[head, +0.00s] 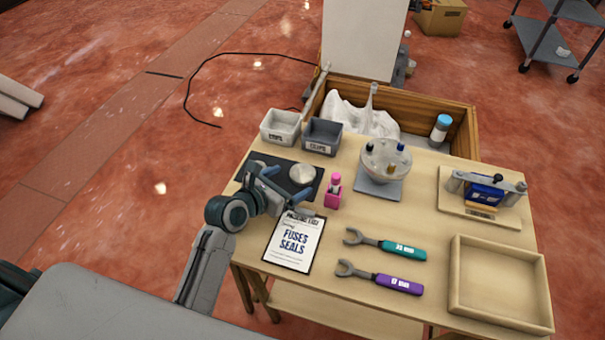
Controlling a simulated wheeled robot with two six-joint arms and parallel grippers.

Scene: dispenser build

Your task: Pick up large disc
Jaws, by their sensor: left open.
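The large disc (303,174) is a round, silvery piece lying on a dark mat (283,167) at the left of the table. A second, smaller-looking pale disc (258,165) lies on the same mat, partly hidden by my gripper. My left gripper (287,182) is open and empty, over the front part of the mat. Its fingers point toward the large disc, just in front of it. I cannot tell how high it is above the mat. My right gripper is not in view.
A white bin (280,126) and a grey bin (322,136) stand behind the mat. A pink bottle (333,191) stands right of it, near a round dispenser (385,160). A printed card (294,243), two wrenches (385,244) and an empty wooden tray (456,270) lie in front.

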